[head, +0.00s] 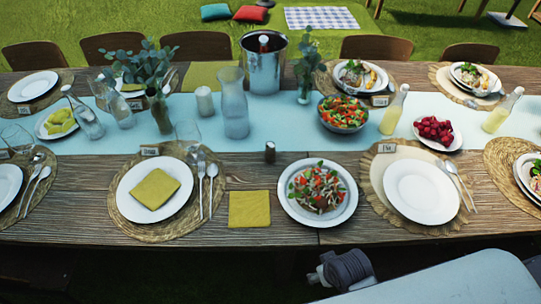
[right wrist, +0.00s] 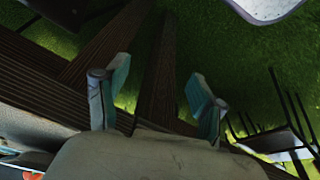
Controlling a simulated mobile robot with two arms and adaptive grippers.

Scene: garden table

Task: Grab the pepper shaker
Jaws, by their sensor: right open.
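The pepper shaker (head: 270,152) is a small dark cylinder with a lighter top. It stands upright on the wooden table, near the front edge of the pale blue runner, in the middle of the head view. My right gripper (right wrist: 158,84) is open and empty in the right wrist view, with dark wooden beams and grass beyond its fingers. In the head view a dark grey part of my right arm shows in front of the table's near edge, well short of the shaker. My left gripper is not in view.
A salad plate (head: 347,207), a folded yellow napkin (head: 249,209) and a plate setting (head: 128,206) lie on the near side. A glass carafe (head: 235,118) and a metal ice bucket (head: 263,75) stand behind the shaker. Bare wood (head: 240,174) lies just in front of it.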

